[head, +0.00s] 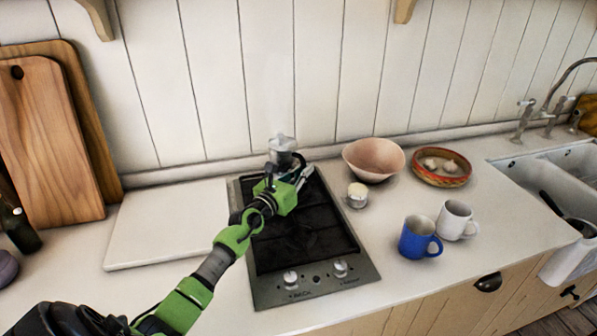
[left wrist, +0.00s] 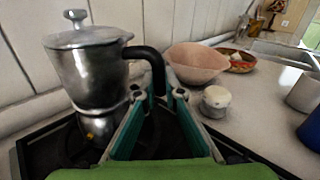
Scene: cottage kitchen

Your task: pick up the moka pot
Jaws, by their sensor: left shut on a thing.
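The moka pot (head: 283,143) is a grey metal pot with a black handle, upright at the back of the black hob in the head view. Its lower part is hidden there by my left gripper (head: 294,177). In the left wrist view the moka pot (left wrist: 90,65) stands at the left with its handle reaching down to the right. My left gripper (left wrist: 158,97) has its two green-lined fingers on either side of the handle and is shut on it. My right gripper is not in view.
The hob (head: 318,283) has knobs at its front. A white board (head: 150,235) lies to its left. To its right are a pink bowl (head: 374,160), a small white jar (head: 357,196), a patterned bowl (head: 440,180), a blue mug (head: 417,240) and a white mug (head: 453,221).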

